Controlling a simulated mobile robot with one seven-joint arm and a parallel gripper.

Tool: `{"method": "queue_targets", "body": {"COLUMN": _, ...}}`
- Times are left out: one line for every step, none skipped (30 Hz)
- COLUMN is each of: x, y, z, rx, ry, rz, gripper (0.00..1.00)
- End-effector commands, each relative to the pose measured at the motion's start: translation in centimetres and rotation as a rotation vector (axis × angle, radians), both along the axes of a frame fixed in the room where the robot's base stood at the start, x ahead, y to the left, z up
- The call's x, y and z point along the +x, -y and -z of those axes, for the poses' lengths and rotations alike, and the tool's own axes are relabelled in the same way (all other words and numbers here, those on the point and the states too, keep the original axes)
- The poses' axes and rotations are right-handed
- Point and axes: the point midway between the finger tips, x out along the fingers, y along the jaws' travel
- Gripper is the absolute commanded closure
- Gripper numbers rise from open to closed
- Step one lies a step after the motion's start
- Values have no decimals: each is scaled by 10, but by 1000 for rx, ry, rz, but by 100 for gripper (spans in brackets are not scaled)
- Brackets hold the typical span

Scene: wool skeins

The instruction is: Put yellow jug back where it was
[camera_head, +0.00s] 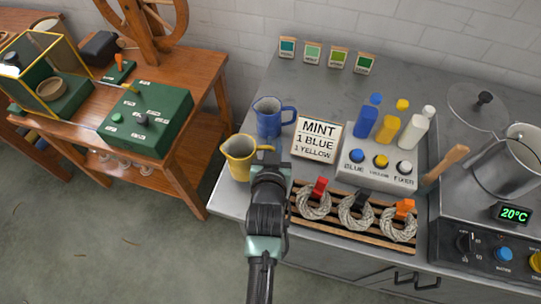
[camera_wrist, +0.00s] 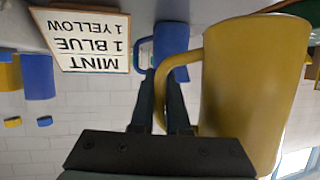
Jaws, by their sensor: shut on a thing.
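The yellow jug (camera_head: 238,160) is at the left end of the grey counter, in front of the blue jug (camera_head: 270,118). It looks upright; I cannot tell whether its base touches the counter. My gripper (camera_head: 268,160) is at its handle side, to its right. In the wrist view the jug (camera_wrist: 248,85) fills the right side, and my gripper (camera_wrist: 165,105) is shut on its handle, with dark fingers below the handle's curve. The blue jug (camera_wrist: 171,42) shows behind. The exact contact on the handle is partly hidden.
The MINT recipe sign (camera_head: 318,139) stands right of the blue jug. A dispenser block (camera_head: 380,172) with bottles, a slatted rack (camera_head: 350,222) of wool skeins and a steel pot (camera_head: 508,165) are further right. A wooden table (camera_head: 200,85) stands left, across a gap.

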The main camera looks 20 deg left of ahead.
Motion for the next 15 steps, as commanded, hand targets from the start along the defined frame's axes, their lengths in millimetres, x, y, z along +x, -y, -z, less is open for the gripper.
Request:
{"method": "queue_targets", "body": {"x": 1, "y": 0, "z": 4, "rx": 1, "ry": 2, "rz": 0, "gripper": 100}}
{"method": "queue_targets", "body": {"x": 1, "y": 0, "z": 7, "rx": 1, "ry": 2, "rz": 0, "gripper": 100}}
{"method": "queue_targets", "body": {"x": 0, "y": 0, "z": 14, "rx": 1, "ry": 0, "rz": 0, "gripper": 100}}
{"method": "queue_targets", "body": {"x": 0, "y": 0, "z": 18, "rx": 1, "ry": 1, "rz": 0, "gripper": 100}}
{"method": "queue_targets", "body": {"x": 0, "y": 0, "z": 23, "rx": 1, "ry": 0, "rz": 1, "gripper": 100}}
{"method": "queue_targets", "body": {"x": 1, "y": 0, "z": 29, "rx": 1, "ry": 2, "rz": 1, "gripper": 100}}
{"method": "queue_targets", "body": {"x": 1, "y": 0, "z": 33, "rx": 1, "ry": 1, "rz": 1, "gripper": 100}}
{"method": "queue_targets", "body": {"x": 1, "y": 0, "z": 35, "rx": 1, "ry": 2, "rz": 1, "gripper": 100}}
{"method": "queue_targets", "body": {"x": 1, "y": 0, "z": 39, "rx": 1, "ry": 3, "rz": 1, "gripper": 100}}
{"method": "queue_targets", "body": {"x": 1, "y": 0, "z": 40, "rx": 1, "ry": 3, "rz": 1, "gripper": 100}}
{"method": "queue_targets", "body": {"x": 1, "y": 0, "z": 41, "rx": 2, "ry": 4, "rz": 1, "gripper": 100}}
{"method": "queue_targets", "body": {"x": 1, "y": 0, "z": 41, "rx": 2, "ry": 5, "rz": 1, "gripper": 100}}
{"method": "queue_targets", "body": {"x": 1, "y": 0, "z": 41, "rx": 2, "ry": 5, "rz": 1, "gripper": 100}}
{"method": "queue_targets", "body": {"x": 1, "y": 0, "z": 41, "rx": 2, "ry": 5, "rz": 1, "gripper": 100}}
{"method": "queue_targets", "body": {"x": 1, "y": 0, "z": 41, "rx": 2, "ry": 5, "rz": 1, "gripper": 100}}
